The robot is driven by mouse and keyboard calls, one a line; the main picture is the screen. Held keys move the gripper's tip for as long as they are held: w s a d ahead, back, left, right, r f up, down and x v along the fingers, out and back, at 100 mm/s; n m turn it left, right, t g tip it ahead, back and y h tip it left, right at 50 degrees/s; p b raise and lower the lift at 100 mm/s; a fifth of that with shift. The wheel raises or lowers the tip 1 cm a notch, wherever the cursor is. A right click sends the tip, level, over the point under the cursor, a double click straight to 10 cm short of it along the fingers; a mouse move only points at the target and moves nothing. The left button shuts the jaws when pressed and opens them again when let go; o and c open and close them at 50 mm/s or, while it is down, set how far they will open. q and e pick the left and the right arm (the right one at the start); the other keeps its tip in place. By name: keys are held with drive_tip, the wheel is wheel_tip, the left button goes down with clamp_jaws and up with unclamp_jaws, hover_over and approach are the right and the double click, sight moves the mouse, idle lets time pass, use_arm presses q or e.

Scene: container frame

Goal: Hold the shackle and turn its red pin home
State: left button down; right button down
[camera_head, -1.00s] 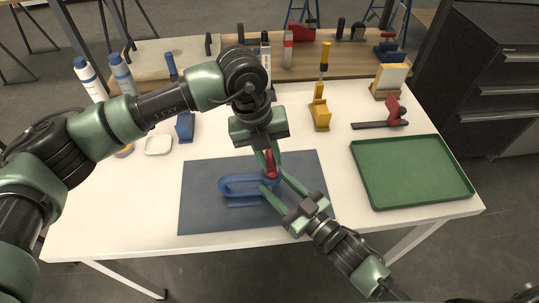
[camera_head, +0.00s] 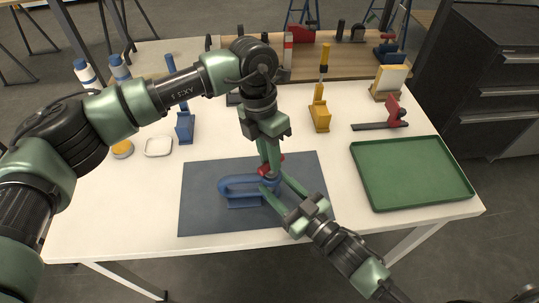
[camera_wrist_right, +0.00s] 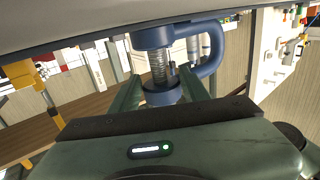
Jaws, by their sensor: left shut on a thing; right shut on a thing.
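The blue shackle (camera_head: 236,184) lies over the dark mat, with its bow toward the left and its eyes at the right. The red pin (camera_head: 262,169) sits at the eye end, its head partly hidden by my left fingers. My left gripper (camera_head: 270,166) reaches down from above and is shut on the red pin's head. My right gripper (camera_head: 268,187) comes from the lower right and is shut on the shackle's eye end. In the right wrist view, the pin's bare metal thread (camera_wrist_right: 158,66) shows between the two blue eyes of the shackle (camera_wrist_right: 211,62).
The dark mat (camera_head: 205,211) lies on the white table. A green tray (camera_head: 410,172) stands at the right. A yellow tool holder (camera_head: 319,116), a red clamp (camera_head: 391,113), a blue holder (camera_head: 185,128) and a small white dish (camera_head: 158,146) stand behind and beside the mat.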

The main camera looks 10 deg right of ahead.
use_arm(q)
drive_tip(key=m, duration=0.3)
drive_tip(key=m+y, duration=0.1)
drive_tip(key=m, duration=0.2)
drive_tip(key=shift+d+r+m, duration=0.2)
drive_tip(key=shift+m, duration=0.1)
use_arm(e)
drive_tip(key=shift+d+f, duration=0.15)
drive_tip(key=shift+f, duration=0.05)
use_arm(q)
drive_tip(key=m+y, duration=0.1)
drive_tip(key=m, duration=0.5)
drive_tip(key=shift+d, duration=0.1)
use_arm(e)
drive_tip(key=shift+f, duration=0.1)
use_arm(q)
drive_tip(key=shift+m, duration=0.4)
drive_tip(key=c, duration=1.3)
unclamp_jaws()
use_arm(e)
drive_tip(key=shift+s, duration=0.1)
